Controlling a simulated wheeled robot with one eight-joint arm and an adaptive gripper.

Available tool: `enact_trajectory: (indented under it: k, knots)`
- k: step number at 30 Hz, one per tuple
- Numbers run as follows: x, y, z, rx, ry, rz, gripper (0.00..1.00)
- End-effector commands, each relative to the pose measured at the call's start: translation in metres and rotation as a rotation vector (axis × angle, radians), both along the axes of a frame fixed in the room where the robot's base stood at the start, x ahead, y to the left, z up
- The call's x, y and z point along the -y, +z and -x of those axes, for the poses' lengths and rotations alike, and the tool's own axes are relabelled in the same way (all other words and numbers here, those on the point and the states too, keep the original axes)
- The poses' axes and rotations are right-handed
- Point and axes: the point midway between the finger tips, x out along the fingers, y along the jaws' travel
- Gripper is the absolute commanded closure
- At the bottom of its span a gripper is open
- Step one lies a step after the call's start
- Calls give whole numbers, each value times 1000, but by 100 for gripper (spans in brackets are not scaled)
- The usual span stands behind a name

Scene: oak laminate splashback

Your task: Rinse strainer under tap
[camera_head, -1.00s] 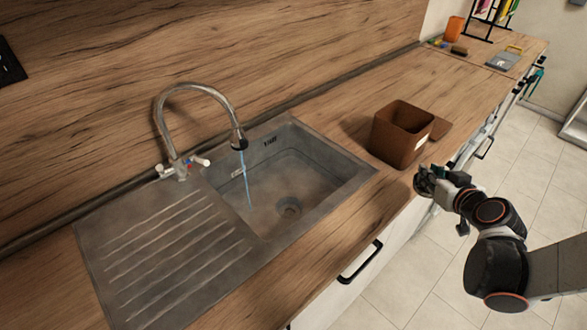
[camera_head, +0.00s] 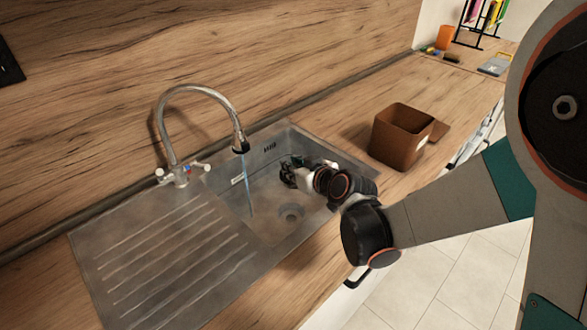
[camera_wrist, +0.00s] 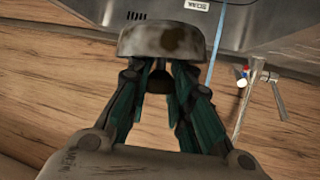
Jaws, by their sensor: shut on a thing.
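The strainer (camera_wrist: 163,40) is a grey, round-edged piece with brown stains, seen in the wrist view at the ends of my fingers. My gripper (camera_wrist: 160,78) is shut on it. In the head view my gripper (camera_head: 291,173) is over the right part of the sink basin; the strainer is hard to make out there. The tap (camera_head: 200,90) is a curved chrome spout at the left of the basin. A thin water stream (camera_head: 247,180) runs from it into the basin. The stream also shows in the wrist view (camera_wrist: 217,45), to the right of the strainer and apart from it.
The steel sink (camera_head: 278,235) has a round drain (camera_head: 291,212) and a ribbed drainboard (camera_head: 170,265) on its left. A brown open bin (camera_head: 398,140) stands on the counter right of the sink. The wooden splashback (camera_head: 300,50) rises behind.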

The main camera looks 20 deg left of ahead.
Motion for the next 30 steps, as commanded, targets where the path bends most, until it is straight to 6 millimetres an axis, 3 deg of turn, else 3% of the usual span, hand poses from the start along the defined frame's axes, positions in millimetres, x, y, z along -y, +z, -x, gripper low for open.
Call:
enact_trajectory:
  k: [30]
  knots:
    - [-81, -16, 10, 0, 4, 0, 100]
